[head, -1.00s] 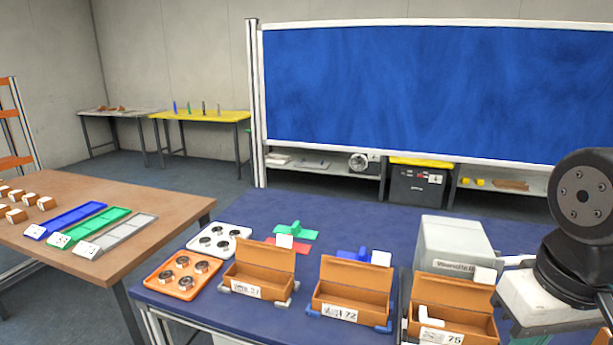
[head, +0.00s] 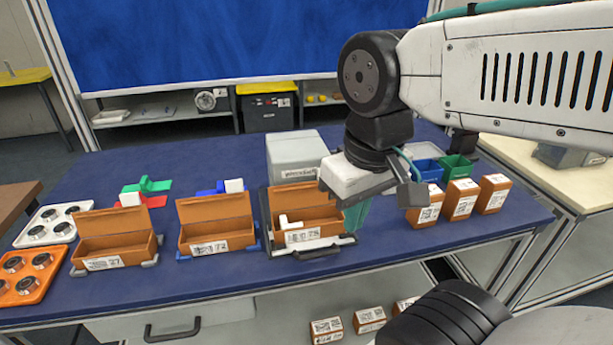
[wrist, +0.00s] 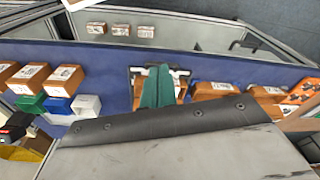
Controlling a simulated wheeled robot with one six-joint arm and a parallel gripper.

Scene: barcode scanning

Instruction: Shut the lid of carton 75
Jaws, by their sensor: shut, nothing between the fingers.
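Carton 75 (head: 283,238) is the rightmost of the three brown open cartons on the blue table in the head view. Its lid (head: 300,196) stands up at the back, tilted open. A small white piece (head: 288,223) shows at its left side, and its label faces front. My gripper (head: 351,231) has teal fingers pointing down just right of the carton, apart from the lid as far as I can tell. In the wrist view the fingers (wrist: 160,72) are together, with nothing between them, and hide part of the carton.
Two more open cartons (head: 113,240) (head: 215,235) stand to the left. A grey box machine (head: 297,152) is behind carton 75. Several closed brown boxes (head: 461,200) and small blue and green bins (head: 455,166) are to the right.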

